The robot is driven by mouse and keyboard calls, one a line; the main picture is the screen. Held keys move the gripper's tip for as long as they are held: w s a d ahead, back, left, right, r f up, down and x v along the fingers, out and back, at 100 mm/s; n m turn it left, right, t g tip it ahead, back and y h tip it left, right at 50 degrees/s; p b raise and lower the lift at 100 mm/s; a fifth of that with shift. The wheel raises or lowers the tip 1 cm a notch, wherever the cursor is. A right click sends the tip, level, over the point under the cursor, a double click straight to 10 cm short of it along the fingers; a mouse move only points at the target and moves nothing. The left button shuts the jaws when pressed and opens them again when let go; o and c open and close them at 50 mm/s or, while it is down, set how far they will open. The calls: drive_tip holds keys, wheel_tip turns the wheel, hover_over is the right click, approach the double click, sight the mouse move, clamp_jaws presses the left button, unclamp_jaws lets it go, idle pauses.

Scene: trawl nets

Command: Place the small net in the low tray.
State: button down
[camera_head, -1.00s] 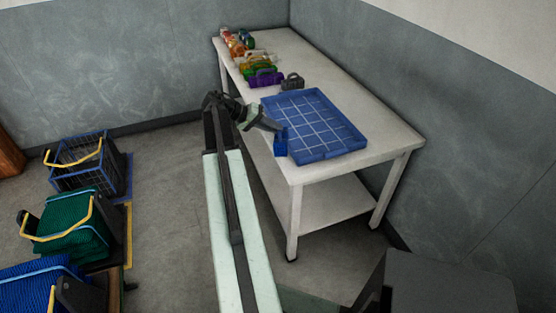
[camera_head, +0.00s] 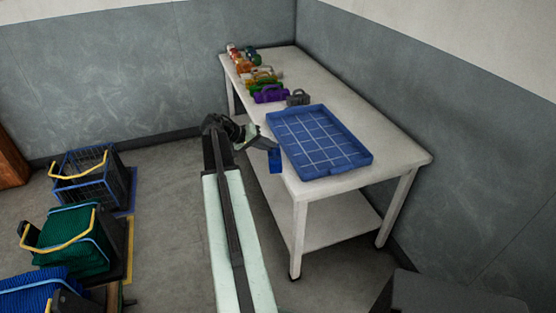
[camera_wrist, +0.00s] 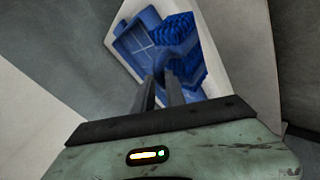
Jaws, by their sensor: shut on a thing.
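The low tray (camera_head: 362,161) is blue and shallow, with a light grid on its floor, and lies at the near end of the white table. No items show in it. My gripper (camera_head: 271,147) is at the left side of the tray, beside the table's left edge. It is shut on a small blue net bundle (camera_head: 276,163), which hangs below the fingers. In the wrist view the fingers (camera_wrist: 162,88) grip the dark blue loop of the textured blue net (camera_wrist: 176,38). The tray (camera_wrist: 133,50) shows behind it, partly hidden by the net.
The white table (camera_head: 345,98) carries several small coloured bundles (camera_head: 265,77) in a row toward its far end, and a grey one (camera_head: 298,97) near the tray. Crates with green netting (camera_head: 75,240) and blue netting (camera_head: 35,285) stand at left, beside a mostly empty crate (camera_head: 92,180). A dark box (camera_head: 450,293) is at lower right.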

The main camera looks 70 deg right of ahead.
sight(278, 157)
drive_tip(key=shift+s+d+f, duration=0.1)
drive_tip(key=shift+s, duration=1.35)
drive_tip(key=f+b, duration=0.2)
drive_tip(key=s+f+b, duration=0.1)
drive_tip(key=f+b, duration=0.1)
drive_tip(key=shift+r, duration=0.2)
drive_tip(key=c, duration=1.4)
unclamp_jaws()
drive_tip(key=shift+o, duration=0.2)
drive_tip(key=p+v, duration=0.7)
drive_tip(key=v, duration=0.5)
